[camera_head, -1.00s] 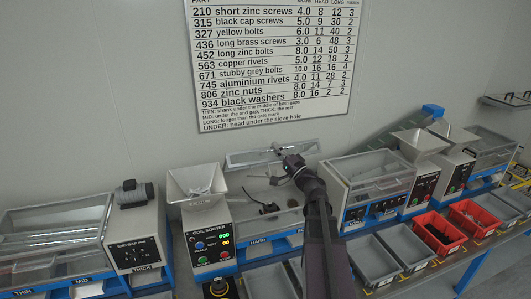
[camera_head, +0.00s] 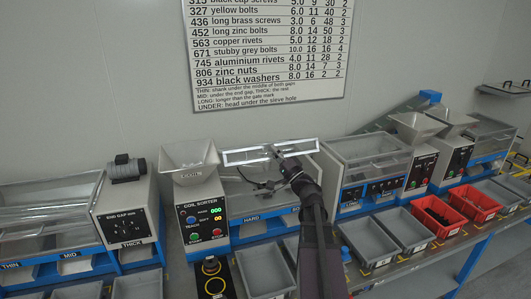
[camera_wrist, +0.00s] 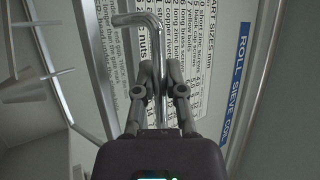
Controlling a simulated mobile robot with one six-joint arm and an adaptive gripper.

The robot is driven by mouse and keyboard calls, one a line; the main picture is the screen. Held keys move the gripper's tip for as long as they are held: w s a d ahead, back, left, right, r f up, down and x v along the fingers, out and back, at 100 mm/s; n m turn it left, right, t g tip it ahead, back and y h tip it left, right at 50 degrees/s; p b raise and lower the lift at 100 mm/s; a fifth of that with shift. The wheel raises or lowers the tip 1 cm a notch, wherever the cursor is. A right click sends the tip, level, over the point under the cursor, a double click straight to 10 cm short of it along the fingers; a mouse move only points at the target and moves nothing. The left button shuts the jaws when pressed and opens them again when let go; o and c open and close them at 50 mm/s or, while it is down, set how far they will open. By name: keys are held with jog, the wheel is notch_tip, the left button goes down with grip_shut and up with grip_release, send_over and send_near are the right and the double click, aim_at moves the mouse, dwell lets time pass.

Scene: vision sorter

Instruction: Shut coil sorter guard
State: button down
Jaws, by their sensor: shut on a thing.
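The coil sorter (camera_head: 202,222) stands left of centre in the head view, with a funnel hopper and a dark control panel. Its guard (camera_head: 240,157), a clear panel in a pale metal frame, is raised at a tilt above the trough right of the hopper. My gripper (camera_head: 273,153) is at the guard's frame. In the wrist view my gripper (camera_wrist: 156,72) is shut on the guard's bent metal handle (camera_wrist: 153,50), with one finger on each side of the bar. My arm hides part of the trough and the guard's right side.
A gap sorter with a motor box (camera_head: 126,210) stands close on the left. Another clear-covered machine (camera_head: 370,150) stands on the right. Grey bins (camera_head: 265,272) and red bins (camera_head: 438,217) line the front. A part-size board (camera_head: 268,60) hangs behind.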

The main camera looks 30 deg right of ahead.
jog(key=f+b, duration=0.4)
jog(key=s+f+b, duration=0.1)
jog(key=f+b, duration=0.3)
jog(key=f, duration=0.1)
jog(key=s+f+b, duration=0.1)
jog(key=f+b, duration=0.4)
jog(key=shift+d, duration=0.2)
jog(key=shift+s+f, duration=0.1)
jog(key=shift+s, duration=0.05)
jog(key=shift+a+f+b, duration=0.1)
jog(key=shift+a+b, duration=0.05)
jog(key=shift+b, duration=0.15)
jog(key=c, duration=0.7)
grip_release()
jog(key=shift+f, duration=0.1)
